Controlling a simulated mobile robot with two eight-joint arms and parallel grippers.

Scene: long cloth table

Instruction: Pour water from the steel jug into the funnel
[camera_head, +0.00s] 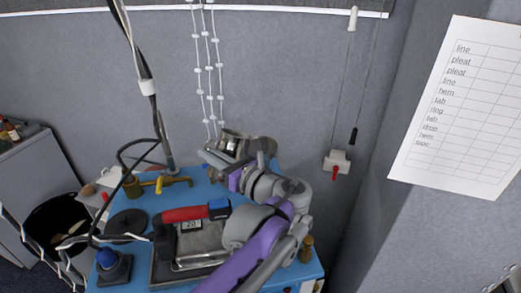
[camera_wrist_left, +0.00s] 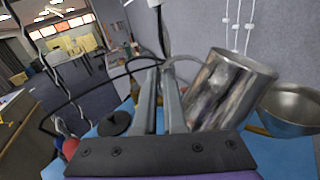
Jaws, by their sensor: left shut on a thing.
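The steel jug (camera_head: 235,140) is at the far end of the blue table, and it leans to the right in the left wrist view (camera_wrist_left: 232,90). A shiny steel bowl-shaped thing, which looks like the funnel (camera_head: 263,147), is just right of the jug; its wide mouth shows in the left wrist view (camera_wrist_left: 292,108). My left gripper (camera_head: 214,157) is shut at the jug's near side. Its fingers (camera_wrist_left: 160,78) are close together, left of the jug's body. The part of the jug in the grip is hidden, and no water can be seen. My right gripper is not in view.
On the blue table (camera_head: 222,188), below my left arm, are a red-handled device (camera_head: 182,214) on a dark tray, a yellow tap-like fitting (camera_head: 160,185) and a black disc (camera_head: 127,222). A dark cable arches at left. A black bin (camera_head: 42,215) stands left of the table.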

